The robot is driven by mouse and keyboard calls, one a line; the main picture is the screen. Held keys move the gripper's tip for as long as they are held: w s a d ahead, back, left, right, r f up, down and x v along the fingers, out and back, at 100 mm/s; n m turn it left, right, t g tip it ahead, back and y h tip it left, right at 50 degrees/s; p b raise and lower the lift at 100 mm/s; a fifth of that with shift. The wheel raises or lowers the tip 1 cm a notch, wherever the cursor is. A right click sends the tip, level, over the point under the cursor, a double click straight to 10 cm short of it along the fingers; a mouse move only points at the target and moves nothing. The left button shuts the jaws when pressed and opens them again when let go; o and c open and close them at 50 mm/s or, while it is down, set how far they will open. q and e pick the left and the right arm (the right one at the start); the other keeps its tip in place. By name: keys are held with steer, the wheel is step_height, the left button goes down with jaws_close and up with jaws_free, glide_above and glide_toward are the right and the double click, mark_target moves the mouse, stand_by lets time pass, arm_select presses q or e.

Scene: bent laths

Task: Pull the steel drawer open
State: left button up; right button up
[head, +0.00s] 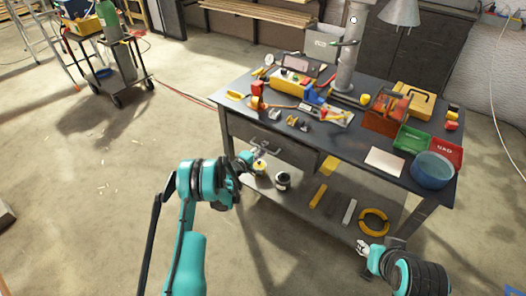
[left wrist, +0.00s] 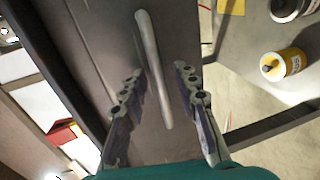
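The steel drawer (head: 290,151) is under the top of the workbench, and its grey front looks flush with the bench. In the left wrist view the drawer front (left wrist: 110,22) fills the left and middle, with a pale bar handle (left wrist: 151,62) running down it. My left gripper (head: 258,148) is at the drawer front. In the left wrist view its fingers (left wrist: 159,74) are spread, one on each side of the handle, with gaps between. My right gripper (head: 363,247) is low, near the bench's front right, away from the drawer; its fingers are too small to read.
The workbench top (head: 340,155) is crowded with tools, a red toolbox (head: 386,112), a green bin (head: 412,138) and a blue bucket (head: 433,168). The lower shelf holds cans (head: 283,181) and a yellow coil (head: 374,222). The floor in front is clear.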

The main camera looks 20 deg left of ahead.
arm_select(q)
steer(key=shift+w+d, duration=0.1)
steer(key=shift+w, duration=0.2)
jaws_close()
